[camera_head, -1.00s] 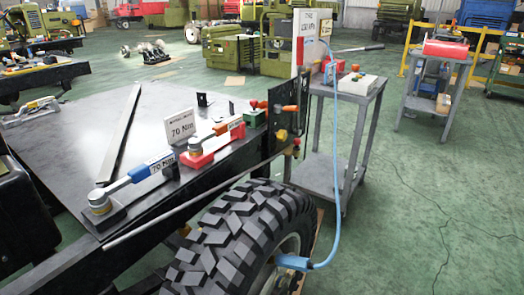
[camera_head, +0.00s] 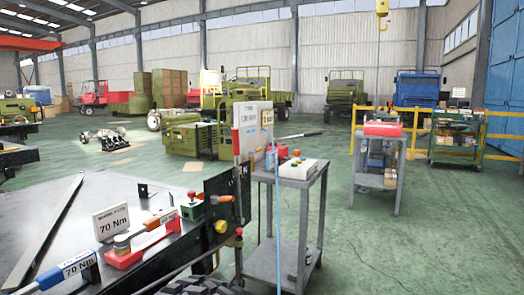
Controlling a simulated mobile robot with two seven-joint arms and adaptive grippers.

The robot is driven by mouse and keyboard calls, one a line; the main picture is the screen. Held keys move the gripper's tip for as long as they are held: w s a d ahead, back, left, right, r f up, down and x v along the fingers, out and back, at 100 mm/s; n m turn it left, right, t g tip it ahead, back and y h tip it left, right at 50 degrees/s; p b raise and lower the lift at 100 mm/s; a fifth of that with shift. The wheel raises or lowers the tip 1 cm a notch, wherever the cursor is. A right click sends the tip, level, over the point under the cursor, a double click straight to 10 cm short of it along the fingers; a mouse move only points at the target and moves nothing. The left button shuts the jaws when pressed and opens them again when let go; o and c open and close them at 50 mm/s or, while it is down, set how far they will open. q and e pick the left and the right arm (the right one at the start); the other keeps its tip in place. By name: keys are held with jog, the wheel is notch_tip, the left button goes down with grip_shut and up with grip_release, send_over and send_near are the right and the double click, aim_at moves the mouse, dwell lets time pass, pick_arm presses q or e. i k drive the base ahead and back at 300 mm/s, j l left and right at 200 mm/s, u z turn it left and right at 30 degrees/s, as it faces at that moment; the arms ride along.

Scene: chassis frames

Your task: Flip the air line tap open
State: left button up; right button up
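Neither of my grippers is in view. I cannot tell for certain which fitting is the air line tap. A small orange lever (camera_head: 223,199) lies roughly level on the black upright bracket (camera_head: 240,187) at the chassis end. A yellow round fitting (camera_head: 221,226) sits below it, and a small red-topped brass fitting (camera_head: 239,232) hangs lower right. A red-handled piece on a green block (camera_head: 192,208) stands just left of the bracket. A light blue air hose (camera_head: 277,225) hangs down from the grey trolley's near-left corner; its lower end is out of the picture.
The dark chassis deck (camera_head: 100,190) carries a "70 Nm" sign (camera_head: 111,222) and red and blue torque wrenches. The grey trolley (camera_head: 285,232) with a sign board stands right of the bracket. A second trolley (camera_head: 380,165) is further right. Green floor is open at right.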

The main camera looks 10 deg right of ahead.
aim_at(257, 151)
jog(key=i+l+u, duration=0.1)
jog(key=l, duration=0.45)
jog(key=i+l+u, duration=0.15)
jog(key=l, duration=0.4)
jog(key=i+l, duration=0.2)
jog(key=l, duration=0.15)
jog(key=i+l+u, duration=0.15)
jog(key=i+l, duration=0.25)
jog(key=l, duration=0.25)
jog(key=i+l+u, duration=0.15)
jog(key=l, duration=0.2)
jog(key=i+l, duration=0.2)
jog(key=l, duration=0.15)
jog(key=i+l+u, duration=0.1)
jog(key=l, duration=0.3)
jog(key=i+l+u, duration=0.1)
jog(key=i+l, duration=0.25)
jog(key=l, duration=0.4)
jog(key=i+u, duration=0.05)
